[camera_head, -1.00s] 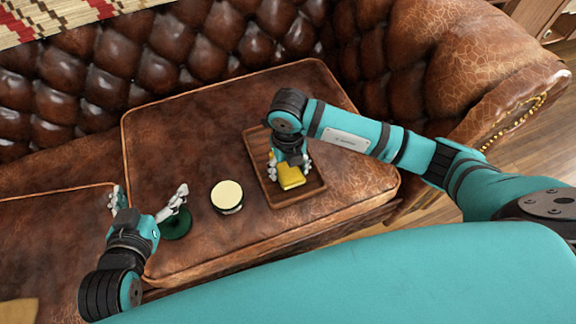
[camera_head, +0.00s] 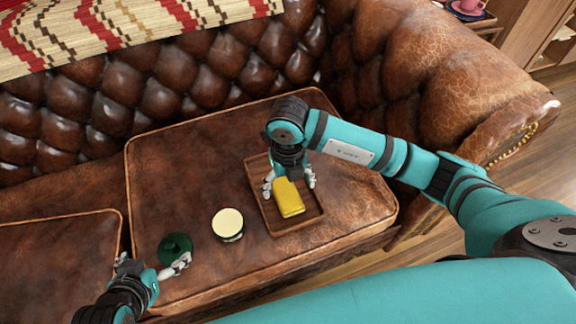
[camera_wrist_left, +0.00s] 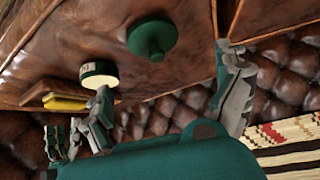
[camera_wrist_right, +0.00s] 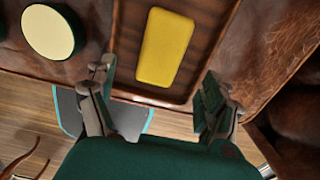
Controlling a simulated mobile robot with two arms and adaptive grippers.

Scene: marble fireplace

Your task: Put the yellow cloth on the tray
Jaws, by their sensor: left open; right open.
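The yellow cloth (camera_head: 288,198), a folded block, lies inside the brown wooden tray (camera_head: 309,222) on the leather seat cushion. In the right wrist view the cloth (camera_wrist_right: 165,47) rests flat on the tray floor, apart from the fingers. My right gripper (camera_head: 289,188) is open above the tray, its fingers on either side of the cloth's far end in the head view. My left gripper (camera_head: 152,270) is open and empty near the cushion's front edge. In the left wrist view the cloth (camera_wrist_left: 64,103) shows small in the tray.
A round cream-topped container (camera_head: 228,223) stands left of the tray. A dark green round object with a knob (camera_head: 174,249) sits close to my left gripper. The sofa's buttoned backrest (camera_head: 200,75) rises behind, and the armrest (camera_head: 470,110) is at right. The cushion behind the container is clear.

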